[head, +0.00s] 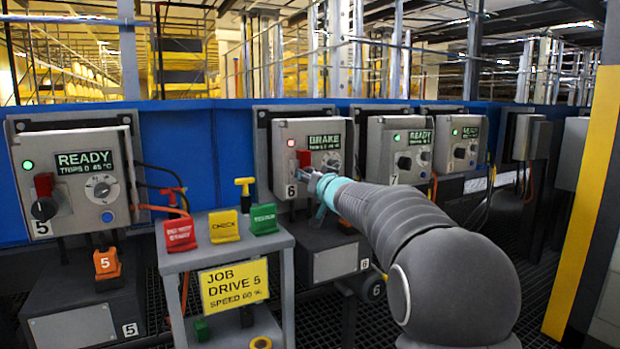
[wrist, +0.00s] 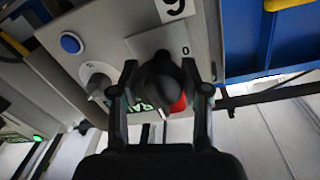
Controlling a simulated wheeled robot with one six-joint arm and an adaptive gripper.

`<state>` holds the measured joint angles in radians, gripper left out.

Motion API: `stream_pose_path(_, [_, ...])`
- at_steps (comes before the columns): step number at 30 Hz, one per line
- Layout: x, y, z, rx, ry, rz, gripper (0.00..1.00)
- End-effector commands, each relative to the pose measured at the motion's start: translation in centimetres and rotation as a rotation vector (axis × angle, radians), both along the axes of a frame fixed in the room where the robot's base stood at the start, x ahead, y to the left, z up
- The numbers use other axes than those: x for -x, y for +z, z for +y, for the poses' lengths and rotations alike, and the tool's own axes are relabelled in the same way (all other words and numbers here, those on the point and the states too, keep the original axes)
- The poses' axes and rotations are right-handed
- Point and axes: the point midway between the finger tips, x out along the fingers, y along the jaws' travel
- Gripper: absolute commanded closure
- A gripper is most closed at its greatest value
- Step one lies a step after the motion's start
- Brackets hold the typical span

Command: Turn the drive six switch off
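The drive six box (head: 282,165) is grey, with a red lamp, a BRAKE display and a 6 label. Its switch is a black knob with a red part (head: 304,158) beside it; my gripper mostly hides the knob in the head view. In the wrist view, turned upside down, the black switch knob (wrist: 160,75) sits between my fingertips, with a 0 mark near it. My gripper (head: 318,185) reaches the box front from the right.
The drive five box (head: 125,165) stands left, READY with a green lamp. The drive seven box (head: 378,135) and another box (head: 441,130) stand right. A grey stand (head: 180,262) with coloured tags and a JOB DRIVE 5 sign (head: 235,285) stands close left of my arm.

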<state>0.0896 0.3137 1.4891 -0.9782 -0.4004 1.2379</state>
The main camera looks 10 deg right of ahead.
Motion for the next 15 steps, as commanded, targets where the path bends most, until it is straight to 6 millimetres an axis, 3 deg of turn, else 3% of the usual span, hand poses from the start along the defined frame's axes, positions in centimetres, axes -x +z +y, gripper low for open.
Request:
stream_pose_path(1, [-0.01, -0.02, -0.07, -0.001, -0.001, 0.001, 0.49])
stream_pose_path(3, [0.00, -0.03, -0.06, -0.001, -0.001, 0.001, 0.31])
stream_pose_path(4, [0.00, -0.02, -0.05, -0.001, -0.001, 0.001, 0.29])
stream_pose_path(15, [0.29, 0.01, -0.02, 0.000, 0.000, 0.000, 0.29])
